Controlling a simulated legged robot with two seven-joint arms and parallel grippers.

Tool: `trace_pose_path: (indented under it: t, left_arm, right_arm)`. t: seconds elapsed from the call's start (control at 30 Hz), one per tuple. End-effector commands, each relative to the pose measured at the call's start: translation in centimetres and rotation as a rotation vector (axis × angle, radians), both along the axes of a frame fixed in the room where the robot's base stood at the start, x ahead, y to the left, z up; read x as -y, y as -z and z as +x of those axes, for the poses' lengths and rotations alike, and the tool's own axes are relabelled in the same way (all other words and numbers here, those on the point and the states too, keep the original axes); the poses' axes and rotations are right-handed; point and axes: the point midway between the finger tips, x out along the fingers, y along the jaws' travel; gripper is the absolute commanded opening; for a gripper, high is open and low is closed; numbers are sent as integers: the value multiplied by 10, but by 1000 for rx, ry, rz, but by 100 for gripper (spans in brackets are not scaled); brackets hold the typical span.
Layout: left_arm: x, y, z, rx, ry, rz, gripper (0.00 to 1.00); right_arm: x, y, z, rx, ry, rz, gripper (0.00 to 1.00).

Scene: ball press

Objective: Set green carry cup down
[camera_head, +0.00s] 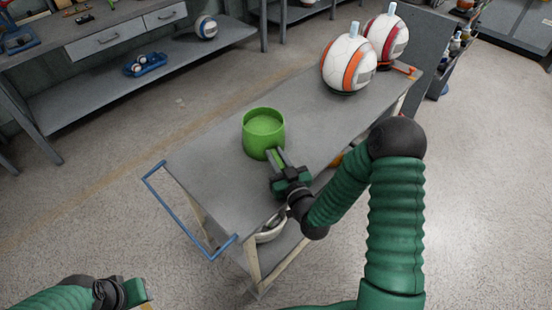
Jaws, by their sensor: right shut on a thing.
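The green carry cup (263,145) is upright at the middle of the grey cart top (215,170). Its open rim faces up, and its inside looks empty. From this angle I cannot tell whether its base touches the surface. My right gripper (277,158) is shut on the cup's near side, where its handle seems to be; the fingers hide that part. My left gripper (140,292) shows only in part at the bottom left, away from the cart, and its fingers are not clear.
Two balls, one white and orange (348,64) and one white and red (388,38), sit at the cart's far end. A blue handle (180,212) is on its left end. A workbench (120,75) stands at the back left. Cart top around the cup is clear.

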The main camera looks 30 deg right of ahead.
Motion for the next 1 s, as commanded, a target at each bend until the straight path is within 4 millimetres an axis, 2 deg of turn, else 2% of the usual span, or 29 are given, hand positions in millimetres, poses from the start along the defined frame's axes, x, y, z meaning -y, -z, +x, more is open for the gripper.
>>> trace_pose_path:
  t: [0.13, 0.17, 0.3, 0.67, 0.77, 0.9, 0.93, 1.0]
  left_arm:
    - [0, -1, 0, 0, 0, 0, 36]
    - [0, -1, 0, 0, 0, 0, 36]
    - [0, -1, 0, 0, 0, 0, 36]
    - [0, -1, 0, 0, 0, 0, 36]
    - [0, -1, 0, 0, 0, 0, 36]
    - [0, 0, 0, 0, 0, 0, 36]
    - [0, -6, 0, -1, 0, 0, 36]
    - [0, -36, 0, 0, 0, 0, 36]
  right_arm:
    - [0, 1, -1, -5, 0, 0, 0]
    - [0, 1, -1, -6, 0, 0, 24]
    - [0, 1, -1, -6, 0, 0, 42]
    - [0, 1, -6, -7, -1, 0, 42]
    - [-1, 2, -22, -8, 0, 0, 42]
    - [-2, 2, -59, -11, 0, 1, 42]
    - [-3, -2, -67, -11, 1, 3, 42]
    - [-3, -11, -77, -13, 0, 5, 42]
